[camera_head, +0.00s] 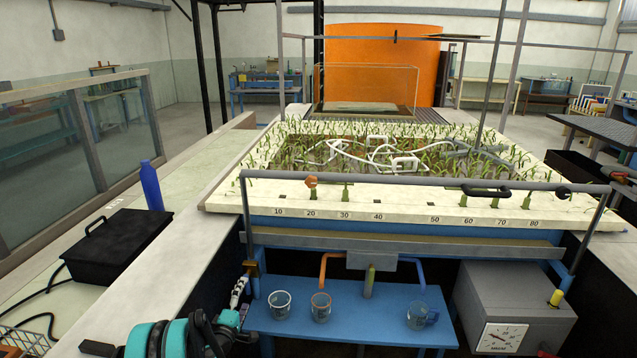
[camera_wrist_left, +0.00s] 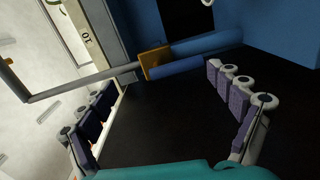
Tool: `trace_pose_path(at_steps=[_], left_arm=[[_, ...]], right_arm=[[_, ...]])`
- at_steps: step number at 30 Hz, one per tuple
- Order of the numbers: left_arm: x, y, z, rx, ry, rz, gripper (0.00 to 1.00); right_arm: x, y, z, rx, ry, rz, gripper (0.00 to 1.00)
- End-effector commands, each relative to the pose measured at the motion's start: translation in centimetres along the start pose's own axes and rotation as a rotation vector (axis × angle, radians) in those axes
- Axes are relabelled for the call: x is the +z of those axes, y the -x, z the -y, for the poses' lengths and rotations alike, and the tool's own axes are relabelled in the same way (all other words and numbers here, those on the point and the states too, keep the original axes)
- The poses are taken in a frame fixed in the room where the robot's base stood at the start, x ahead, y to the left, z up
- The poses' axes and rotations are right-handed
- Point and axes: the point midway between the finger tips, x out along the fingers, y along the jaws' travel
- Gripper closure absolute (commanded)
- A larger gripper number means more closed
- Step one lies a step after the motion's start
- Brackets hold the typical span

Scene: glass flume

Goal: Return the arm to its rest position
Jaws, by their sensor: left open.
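My left arm, with teal and black joints, comes in at the lower left of the head view. My left gripper (camera_head: 239,290) is beside the left end of the blue bench (camera_head: 345,292), below the flume's front rail. In the left wrist view the same gripper (camera_wrist_left: 161,80) has its two purple-padded fingers spread wide, with nothing between the pads. Beyond the fingertips lie an orange-brown bracket (camera_wrist_left: 156,62) and a blue tube (camera_wrist_left: 190,67). My right arm and gripper do not show.
Glass beakers (camera_head: 280,304), (camera_head: 320,307) and a mug (camera_head: 421,315) stand on the blue bench. A grey box with a dial (camera_head: 515,300) is at its right. A grey ledge (camera_head: 165,268), a black case (camera_head: 118,250) and a blue bottle (camera_head: 151,186) are at the left.

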Motion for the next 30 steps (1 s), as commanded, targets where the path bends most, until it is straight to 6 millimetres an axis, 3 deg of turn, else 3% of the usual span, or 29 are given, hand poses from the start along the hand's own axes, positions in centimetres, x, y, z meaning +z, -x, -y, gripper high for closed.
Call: trace_pose_path(at_steps=[3, 8, 15, 22, 30], left_arm=[[2.6, 0.2, -4.6, -0.039, -0.109, 0.073, 0.09], [6.6, 2.2, -10.1, -0.111, -0.289, 0.185, 0.09], [11.9, 8.6, -15.5, -0.234, -0.552, 0.345, 0.09], [15.2, 17.6, -17.5, -0.368, -0.8, 0.482, 0.09], [16.2, 29.7, -16.1, -0.55, -1.086, 0.613, 0.09]], right_arm=[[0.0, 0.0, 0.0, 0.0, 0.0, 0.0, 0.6], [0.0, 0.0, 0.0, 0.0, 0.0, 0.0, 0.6], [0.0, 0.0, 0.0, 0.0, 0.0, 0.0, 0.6], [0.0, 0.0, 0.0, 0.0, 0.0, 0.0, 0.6], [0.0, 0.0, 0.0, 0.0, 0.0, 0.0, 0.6]])
